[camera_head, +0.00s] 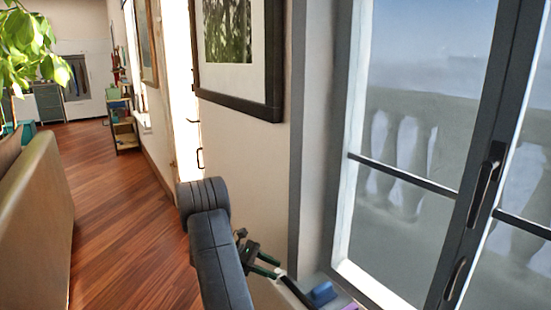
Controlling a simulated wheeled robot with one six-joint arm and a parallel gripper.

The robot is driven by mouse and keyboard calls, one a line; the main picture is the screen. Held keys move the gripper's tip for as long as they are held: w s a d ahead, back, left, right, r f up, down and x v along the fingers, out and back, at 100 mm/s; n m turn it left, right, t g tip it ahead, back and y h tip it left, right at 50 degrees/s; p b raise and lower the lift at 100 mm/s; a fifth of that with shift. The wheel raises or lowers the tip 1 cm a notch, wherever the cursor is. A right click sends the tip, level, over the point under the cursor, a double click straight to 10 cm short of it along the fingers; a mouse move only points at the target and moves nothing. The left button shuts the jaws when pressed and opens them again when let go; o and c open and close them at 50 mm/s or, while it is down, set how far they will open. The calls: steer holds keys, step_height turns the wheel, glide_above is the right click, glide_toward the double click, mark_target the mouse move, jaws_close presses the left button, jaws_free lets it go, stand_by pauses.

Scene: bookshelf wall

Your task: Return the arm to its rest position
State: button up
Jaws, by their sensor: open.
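My arm shows in the head view as a thick dark link with a rounded joint, rising from the bottom edge in front of the wall and floor. My gripper (272,266) is at its far right side, small and dark with green parts on its two fingers. The fingers are spread apart, and I see nothing held between them. The gripper appears just left of a low ledge (285,291) under the window. Part of the gripper is hidden behind the arm link.
A blue object (320,293) is on the ledge, close right of my gripper. A glass balcony door (430,150) fills the right side. A framed picture (240,98) hangs on the wall. A couch-like back (38,215) stands left. Wooden floor (120,230) between is clear.

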steer(key=shift+w+a+r, duration=0.2)
steer(key=shift+a+r, duration=0.05)
steer(key=shift+a, duration=0.25)
steer(key=p+v, duration=0.1)
steer(key=v, duration=1.1)
steer(key=b+x, duration=0.1)
steer(key=x, duration=1.2)
steer(key=shift+s+d+f, duration=0.15)
steer(key=shift+s+n+t+b, duration=0.15)
steer(key=shift+n+t+b, duration=0.45)
steer(key=shift+n+t, duration=0.15)
steer(key=n+t+y+b, duration=0.1)
steer(key=n+t+b, duration=0.1)
steer(key=t, duration=0.1)
steer(key=s+n+t+b, duration=0.1)
steer(key=n+t+b, duration=0.2)
steer(key=n+t+y+b, duration=0.1)
steer(key=n+t+b, duration=0.2)
steer(key=shift+s+d+n+t+y, duration=0.2)
steer(key=shift+s+n+t+y, duration=0.05)
steer(key=shift+s+t+y, duration=0.1)
steer(key=shift+s+a+r+y, duration=0.15)
steer(key=shift+a+r+y, duration=0.05)
steer(key=shift+r+y, duration=0.05)
steer(key=p+v, duration=0.2)
steer(key=v, duration=0.7)
steer(key=shift+s+a, duration=0.25)
